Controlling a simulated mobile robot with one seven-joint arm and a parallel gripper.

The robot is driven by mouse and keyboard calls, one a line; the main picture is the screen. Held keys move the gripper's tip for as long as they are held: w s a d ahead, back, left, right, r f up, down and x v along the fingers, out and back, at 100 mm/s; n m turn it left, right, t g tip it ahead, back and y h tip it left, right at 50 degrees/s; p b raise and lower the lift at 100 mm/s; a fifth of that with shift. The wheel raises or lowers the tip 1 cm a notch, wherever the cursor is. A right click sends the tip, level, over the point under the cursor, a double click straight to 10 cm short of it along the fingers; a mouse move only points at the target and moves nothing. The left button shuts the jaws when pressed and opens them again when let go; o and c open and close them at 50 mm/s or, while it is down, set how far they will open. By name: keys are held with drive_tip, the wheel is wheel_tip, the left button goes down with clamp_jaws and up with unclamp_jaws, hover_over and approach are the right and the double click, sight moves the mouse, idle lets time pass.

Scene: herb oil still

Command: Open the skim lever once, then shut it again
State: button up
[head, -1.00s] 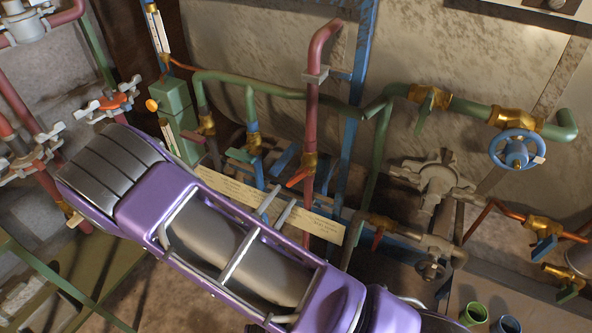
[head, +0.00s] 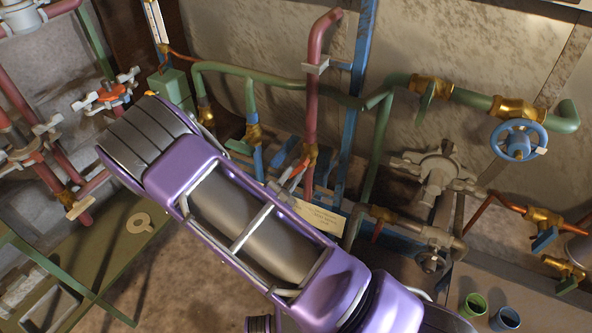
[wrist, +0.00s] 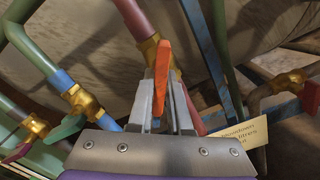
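An orange-red lever (wrist: 163,72) sits on a brass valve on the red pipe, in the middle of the wrist view. It also shows in the head view (head: 298,171), partly behind my fingers. I cannot read a label naming it as the skim lever. My gripper (wrist: 164,95) has one grey finger on each side of this lever, very close to it. I cannot tell whether both fingers press on it. In the head view my gripper (head: 289,180) is at the lever, low on the red pipe.
Green pipes with brass valves (head: 253,134) stand to the left, with a green lever (wrist: 66,129) close by. A blue upright (head: 347,130) and a cream sign (head: 318,217) are right of the lever. A blue handwheel (head: 518,140) and two cups (head: 473,306) are further right.

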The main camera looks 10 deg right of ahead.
clamp_jaws()
drive_tip(key=shift+f+m+b, duration=0.2)
drive_tip(key=shift+m+b, duration=0.5)
drive_tip(key=shift+b, duration=0.05)
drive_tip(key=m+b, duration=0.3)
drive_tip(key=m, duration=0.1)
drive_tip(key=shift+f, duration=0.1)
drive_tip(key=m, duration=0.2)
drive_tip(key=shift+r+m, duration=0.3)
drive_tip(key=m, duration=0.4)
drive_tip(key=o, duration=1.1)
unclamp_jaws()
drive_tip(key=shift+c, duration=0.2)
